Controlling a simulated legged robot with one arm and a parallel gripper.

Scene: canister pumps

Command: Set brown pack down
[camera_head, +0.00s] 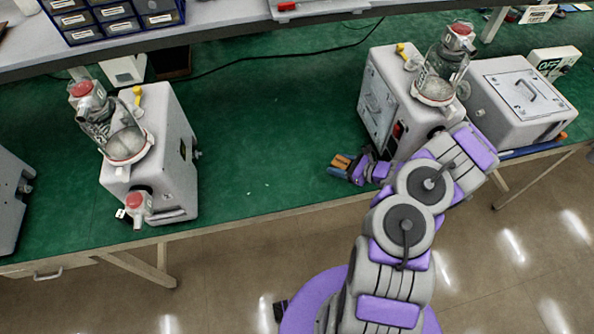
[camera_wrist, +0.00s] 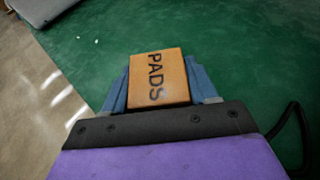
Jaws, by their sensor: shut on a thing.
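The brown pack (camera_wrist: 158,78), marked "PADS", sits between the two blue fingers of my gripper (camera_wrist: 160,82) in the wrist view. My gripper is shut on it. In the head view my gripper (camera_head: 338,166) is over the green bench top (camera_head: 250,150), near its front edge and left of the right-hand pump. The brown pack (camera_head: 342,161) shows there as a small orange-brown shape between the blue fingertips. I cannot tell whether the pack touches the bench top.
A grey pump (camera_head: 175,130) with a glass canister stands on the left, another grey pump (camera_head: 375,85) close to my gripper on the right. A grey box (camera_head: 515,95) is at far right. Green bench between the pumps is clear except for a black cable (camera_head: 270,57) behind.

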